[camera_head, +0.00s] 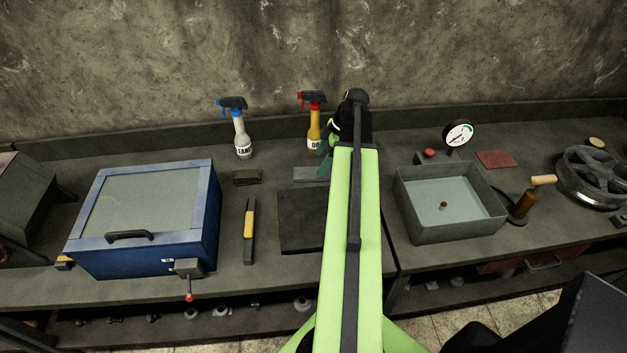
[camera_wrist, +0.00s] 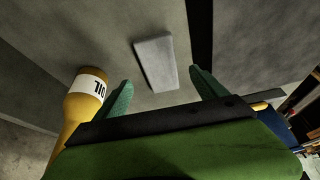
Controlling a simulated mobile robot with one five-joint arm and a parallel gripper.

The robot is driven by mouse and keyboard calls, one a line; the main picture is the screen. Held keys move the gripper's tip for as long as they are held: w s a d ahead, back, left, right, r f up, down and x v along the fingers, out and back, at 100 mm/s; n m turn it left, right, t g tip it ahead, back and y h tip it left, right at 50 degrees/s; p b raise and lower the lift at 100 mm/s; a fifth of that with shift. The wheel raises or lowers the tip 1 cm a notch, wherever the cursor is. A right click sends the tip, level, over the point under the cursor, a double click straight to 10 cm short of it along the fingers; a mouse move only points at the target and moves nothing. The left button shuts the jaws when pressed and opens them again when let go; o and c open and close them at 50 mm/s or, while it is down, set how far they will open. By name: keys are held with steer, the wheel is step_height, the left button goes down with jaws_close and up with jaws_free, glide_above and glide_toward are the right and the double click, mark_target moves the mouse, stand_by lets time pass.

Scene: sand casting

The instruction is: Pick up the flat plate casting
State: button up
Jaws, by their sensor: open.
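The flat plate casting (camera_head: 308,173) is a light grey rectangular slab lying flat on the bench, left of my arm in the head view. In the wrist view the plate (camera_wrist: 155,62) lies beyond and between my fingertips. My gripper (camera_wrist: 161,84) is open and empty, with its two green fingers spread wide and the plate apart from both. In the head view my arm hides most of the gripper; one green finger shows beside the plate's right end.
A yellow oil bottle (camera_wrist: 85,97) stands close to the left finger in the wrist view; it also shows behind the plate (camera_head: 314,135). A dark square mat (camera_head: 300,232) lies in front. A white spray bottle (camera_head: 240,138), blue cabinet (camera_head: 210,215) and water tank (camera_head: 455,232) stand around.

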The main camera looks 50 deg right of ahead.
mark_target(314, 172)
steer(key=b+x, duration=0.5)
steer(key=shift+a+f, duration=0.1)
steer(key=shift+f, duration=0.1)
steer(key=shift+r, duration=0.2)
jaws_close()
